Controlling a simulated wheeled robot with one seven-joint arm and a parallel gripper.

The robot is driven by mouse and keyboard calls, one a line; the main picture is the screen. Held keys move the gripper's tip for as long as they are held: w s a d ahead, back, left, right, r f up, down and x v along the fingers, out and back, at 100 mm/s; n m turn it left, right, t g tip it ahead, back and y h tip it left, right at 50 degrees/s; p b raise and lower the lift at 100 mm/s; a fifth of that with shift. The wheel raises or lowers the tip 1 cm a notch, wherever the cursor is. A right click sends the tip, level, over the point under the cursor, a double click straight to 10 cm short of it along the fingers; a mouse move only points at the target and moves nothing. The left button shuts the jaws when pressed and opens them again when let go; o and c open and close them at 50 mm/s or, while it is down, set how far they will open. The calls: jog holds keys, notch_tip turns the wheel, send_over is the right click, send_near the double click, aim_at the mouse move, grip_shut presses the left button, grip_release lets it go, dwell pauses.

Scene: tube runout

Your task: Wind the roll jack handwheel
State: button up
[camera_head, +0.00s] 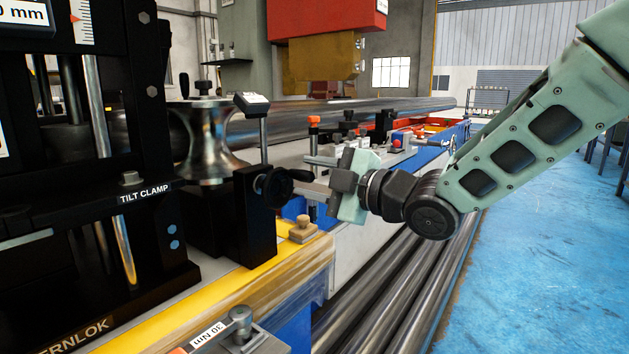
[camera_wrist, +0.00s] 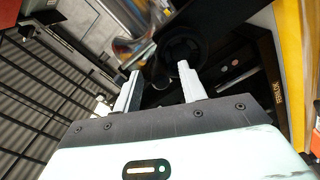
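The black roll jack handwheel (camera_head: 273,186) is on the side of a black jack block beside a polished steel roll (camera_head: 207,145). Its crank handle (camera_head: 301,176) points right, towards my gripper (camera_head: 307,174). My gripper's two pale fingers are apart, one above and one below the handle's end in the head view. In the wrist view my gripper (camera_wrist: 159,71) shows spread fingers, with the round dark handwheel (camera_wrist: 183,48) just beyond the right fingertip. A dark shape lies between the fingertips; I cannot tell whether either finger touches the handle.
The black tilt clamp frame (camera_head: 146,195) stands at left. Long steel tubes (camera_head: 385,285) lie beneath my arm. The blue floor (camera_head: 545,255) at right is open.

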jog(key=shift+v, duration=3)
jog(key=shift+d, duration=0.1)
